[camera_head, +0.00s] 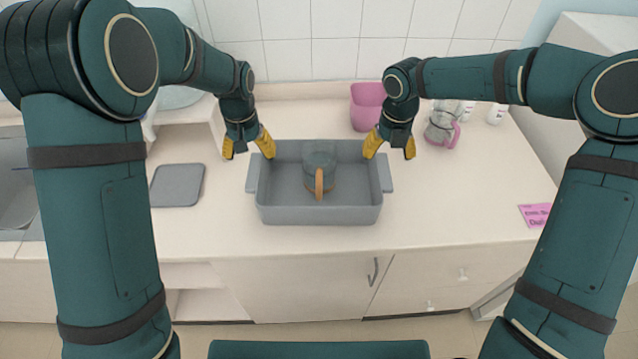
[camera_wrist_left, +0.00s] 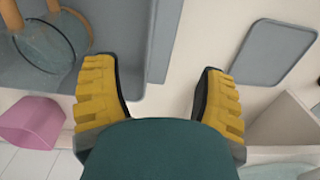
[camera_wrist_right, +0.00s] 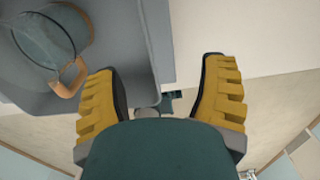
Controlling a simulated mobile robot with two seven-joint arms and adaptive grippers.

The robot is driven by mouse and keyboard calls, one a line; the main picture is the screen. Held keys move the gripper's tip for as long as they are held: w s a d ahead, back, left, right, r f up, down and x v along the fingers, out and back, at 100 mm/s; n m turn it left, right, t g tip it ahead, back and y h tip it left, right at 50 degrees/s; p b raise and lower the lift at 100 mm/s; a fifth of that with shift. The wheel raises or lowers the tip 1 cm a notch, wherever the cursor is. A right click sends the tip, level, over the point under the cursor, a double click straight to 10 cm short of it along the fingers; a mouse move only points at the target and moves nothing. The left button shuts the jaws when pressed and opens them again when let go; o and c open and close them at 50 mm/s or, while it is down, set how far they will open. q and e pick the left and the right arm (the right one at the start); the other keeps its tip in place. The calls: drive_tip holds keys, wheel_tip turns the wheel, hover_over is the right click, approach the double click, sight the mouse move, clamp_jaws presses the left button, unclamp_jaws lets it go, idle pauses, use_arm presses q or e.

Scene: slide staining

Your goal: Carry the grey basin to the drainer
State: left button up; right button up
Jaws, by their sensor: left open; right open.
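The grey basin (camera_head: 320,207) stands on the counter, with a flange at each end. A clear glass jug with a brown handle (camera_head: 320,160) stands inside it. My left gripper (camera_head: 248,150) is open at the basin's back left; in the left wrist view its fingers lie either side of the basin's end edge (camera_wrist_left: 160,40). My right gripper (camera_head: 391,150) is open at the back right, fingers either side of the other end (camera_wrist_right: 158,40). Contact cannot be told. A flat grey mat (camera_head: 177,185) lies left of the basin; I cannot tell whether it is the drainer.
A sink (camera_head: 18,190) is at the far left. A pink container (camera_head: 367,105) stands behind the basin. A clear jug with a pink handle (camera_head: 441,128) and white bottles (camera_head: 496,114) stand at the back right. A pink label (camera_head: 536,214) lies right.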

sight(254, 170)
use_arm(q)
wheel_tip(254, 170, down, 8)
drive_tip(key=shift+r, duration=0.1)
use_arm(e)
wheel_tip(254, 170, down, 8)
drive_tip(key=shift+r, duration=0.1)
use_arm(q)
clamp_jaws()
use_arm(e)
clamp_jaws()
